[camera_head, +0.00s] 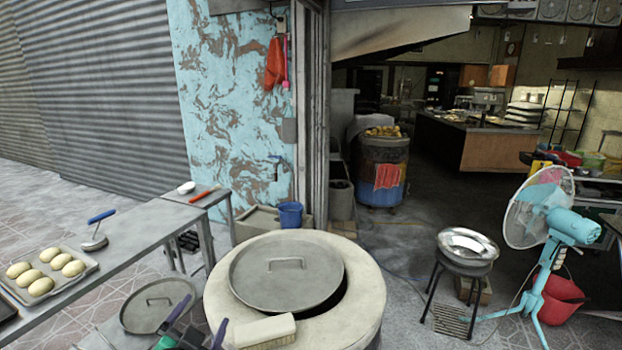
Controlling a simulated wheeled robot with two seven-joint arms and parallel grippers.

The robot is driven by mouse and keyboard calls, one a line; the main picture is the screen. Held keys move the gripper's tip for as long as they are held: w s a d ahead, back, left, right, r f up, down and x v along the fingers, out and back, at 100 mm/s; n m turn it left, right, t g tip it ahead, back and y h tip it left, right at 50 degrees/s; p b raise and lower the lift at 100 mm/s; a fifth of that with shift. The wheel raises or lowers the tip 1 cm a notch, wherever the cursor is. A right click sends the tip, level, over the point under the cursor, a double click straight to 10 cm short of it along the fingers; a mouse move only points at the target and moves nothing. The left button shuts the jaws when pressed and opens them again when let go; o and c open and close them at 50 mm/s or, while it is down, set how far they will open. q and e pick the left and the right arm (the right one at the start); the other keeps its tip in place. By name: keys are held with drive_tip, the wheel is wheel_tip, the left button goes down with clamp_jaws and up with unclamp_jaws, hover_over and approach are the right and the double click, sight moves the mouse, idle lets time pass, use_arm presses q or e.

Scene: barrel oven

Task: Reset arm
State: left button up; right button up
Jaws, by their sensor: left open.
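My left gripper (202,318) shows at the bottom edge, left of centre. Its two fingers are apart, with nothing seen between them. It is in front of the left side of the round barrel oven (365,300), and a small round metal lid (150,312) lies just behind and left of it. A large metal lid (300,282) covers most of the oven's mouth, leaving a dark gap at its right front. A pale block-shaped brush (265,332) rests on the oven's front rim, right of the gripper. My right gripper is not in view.
A metal table (130,245) at left holds a tray (75,285) of dough pieces and a blue-handled tool (98,228). A metal bowl on a stand (468,245), a fan (545,220) and a red bucket (560,300) stand at right. Floor between oven and stand is open.

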use_arm(q)
drive_tip(key=s+a+f+n+g+h, duration=0.15)
drive_tip(key=s+f+n+g, duration=0.35)
drive_tip(key=s+f+g, duration=1.1)
drive_tip(key=s+f+t, duration=0.2)
drive_tip(key=s+f, duration=0.1)
drive_tip(key=f, duration=1)
drive_tip(key=s+f+t, duration=0.1)
drive_tip(key=s+f, duration=0.2)
drive_tip(key=f, duration=1)
drive_tip(key=s+a+f+g, duration=0.1)
drive_tip(key=s+a+f, duration=0.2)
drive_tip(key=s+f, duration=1)
drive_tip(key=s, duration=0.2)
drive_tip(key=shift+s+f+m+y, duration=0.3)
drive_tip(key=shift+s+f+y, duration=0.05)
drive_tip(key=shift+s+f, duration=0.05)
drive_tip(key=shift+s, duration=0.25)
drive_tip(key=shift+c, duration=0.4)
